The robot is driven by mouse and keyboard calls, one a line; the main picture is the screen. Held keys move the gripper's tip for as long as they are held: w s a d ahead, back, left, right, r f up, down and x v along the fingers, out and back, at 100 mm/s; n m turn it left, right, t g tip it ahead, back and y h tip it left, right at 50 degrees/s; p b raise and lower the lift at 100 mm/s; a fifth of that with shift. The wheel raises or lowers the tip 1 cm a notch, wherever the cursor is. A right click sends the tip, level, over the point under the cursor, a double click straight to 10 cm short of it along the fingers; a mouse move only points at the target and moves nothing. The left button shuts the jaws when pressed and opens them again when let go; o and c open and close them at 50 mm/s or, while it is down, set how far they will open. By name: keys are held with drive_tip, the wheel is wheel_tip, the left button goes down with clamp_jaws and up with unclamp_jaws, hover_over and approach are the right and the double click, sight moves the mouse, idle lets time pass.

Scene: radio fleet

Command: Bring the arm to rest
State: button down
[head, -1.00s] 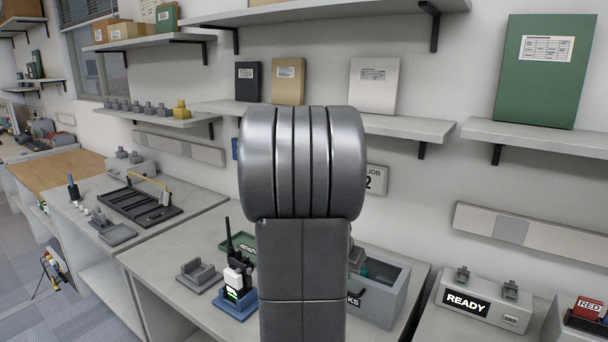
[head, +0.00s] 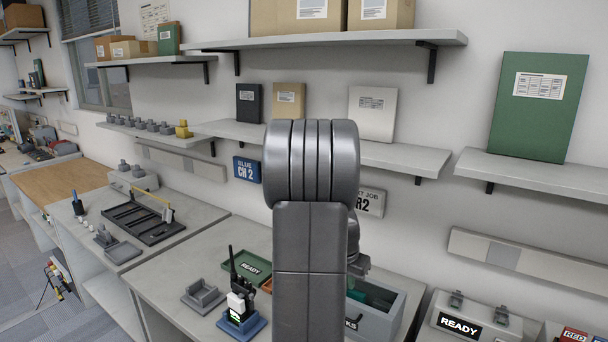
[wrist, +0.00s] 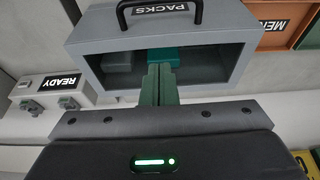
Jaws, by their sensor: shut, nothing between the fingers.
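My gripper (wrist: 158,84) shows in the wrist view with its two fingers pressed together and nothing between them. It points toward the open grey PACKS box (wrist: 218,62), which has a black handle; whether the fingertips are inside it I cannot tell. A teal block (wrist: 158,57) and a grey block (wrist: 117,60) lie in the box.
A READY charger (head: 468,318) stands at right. Shelves (head: 390,157) with binders run along the wall behind the arm.

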drive_tip(key=shift+w+d+r, duration=0.15)
drive_tip(key=shift+r, duration=0.55)
drive_tip(key=shift+w+d+r, duration=0.1)
drive_tip(key=shift+r, duration=0.55)
